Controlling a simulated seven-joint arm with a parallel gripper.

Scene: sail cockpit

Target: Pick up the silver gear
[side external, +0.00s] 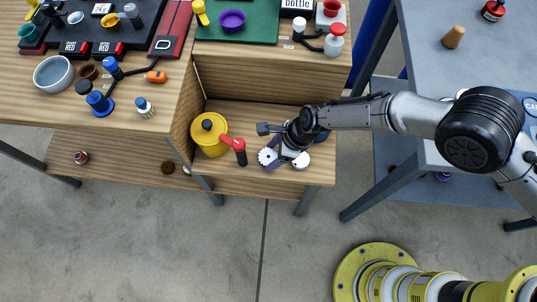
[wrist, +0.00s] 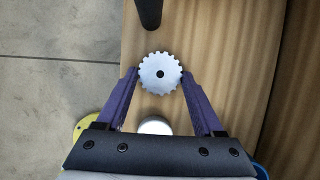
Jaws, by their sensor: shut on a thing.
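The silver gear (wrist: 160,85) is a flat toothed disc with a dark centre hole. In the wrist view it sits between the tips of the two purple fingers of my gripper (wrist: 160,87), which touch it on both sides. My gripper is shut on it. In the side external view the gear (side external: 267,157) shows at the left of my gripper (side external: 276,153), over the lower wooden shelf. I cannot tell whether the gear still touches the shelf.
A yellow pot (side external: 208,134) and a red-handled dark object (side external: 239,148) stand left of my gripper on the shelf (side external: 265,178). A white round object (side external: 301,160) is close on the right. The upper table edge (side external: 270,57) overhangs behind.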

